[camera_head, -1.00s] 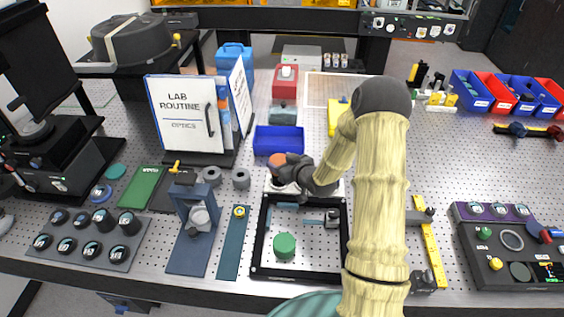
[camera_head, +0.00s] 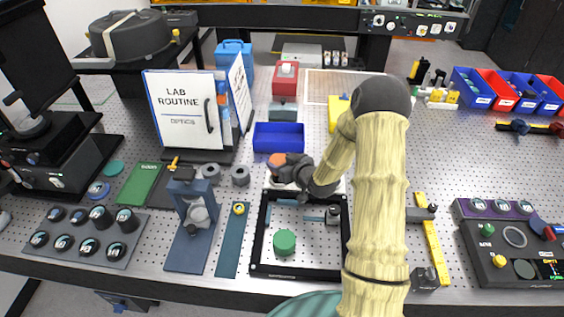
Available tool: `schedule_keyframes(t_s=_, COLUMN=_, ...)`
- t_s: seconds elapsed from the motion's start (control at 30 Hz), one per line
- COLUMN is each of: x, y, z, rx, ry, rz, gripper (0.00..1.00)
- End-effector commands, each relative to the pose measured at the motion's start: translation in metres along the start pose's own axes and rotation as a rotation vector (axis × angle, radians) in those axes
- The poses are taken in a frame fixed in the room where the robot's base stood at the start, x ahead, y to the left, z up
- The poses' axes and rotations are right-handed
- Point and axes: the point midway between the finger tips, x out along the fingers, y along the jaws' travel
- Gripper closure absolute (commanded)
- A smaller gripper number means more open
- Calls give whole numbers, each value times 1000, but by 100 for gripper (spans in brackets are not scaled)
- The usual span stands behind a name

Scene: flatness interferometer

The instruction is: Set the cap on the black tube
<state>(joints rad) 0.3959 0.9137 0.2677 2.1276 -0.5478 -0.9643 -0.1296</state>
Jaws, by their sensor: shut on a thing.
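My gripper (camera_head: 281,170) is shut on a small orange-brown round piece (camera_head: 276,159), which may be the cap. It is behind a black rectangular frame (camera_head: 256,240), over a pale block whose edge shows beneath. I cannot tell whether the piece touches anything below. I cannot pick out the black tube with certainty; it may be hidden under my gripper.
A blue bin (camera_head: 279,137) stands just behind my gripper. A green round piece (camera_head: 284,240) sits inside the black frame. A lab binder (camera_head: 185,115) and two grey rings (camera_head: 240,176) are to the left. A yellow ruler (camera_head: 430,250) lies right.

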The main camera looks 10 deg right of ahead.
Motion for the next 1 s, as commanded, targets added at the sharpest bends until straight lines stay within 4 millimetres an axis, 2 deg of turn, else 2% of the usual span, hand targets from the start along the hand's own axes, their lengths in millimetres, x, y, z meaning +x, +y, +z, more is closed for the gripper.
schedule_keyframes(t_s=0.13, x=0, y=0, z=0, rx=0, ry=0, rz=0, gripper=63)
schedule_keyframes(t_s=0.17, x=0, y=0, z=0, rx=0, ry=0, rz=0, gripper=37)
schedule_keyframes(t_s=0.27, x=0, y=0, z=0, rx=0, ry=0, rz=0, gripper=18)
schedule_keyframes(t_s=0.3, x=0, y=0, z=0, rx=0, ry=0, rz=0, gripper=16)
schedule_keyframes(t_s=0.67, x=-4, y=0, z=0, rx=0, ry=0, rz=1, gripper=16)
schedule_keyframes(t_s=0.87, x=-27, y=1, z=1, rx=-1, ry=1, rz=2, gripper=16)
schedule_keyframes(t_s=1.0, x=-54, y=1, z=1, rx=-1, ry=1, rz=3, gripper=16)
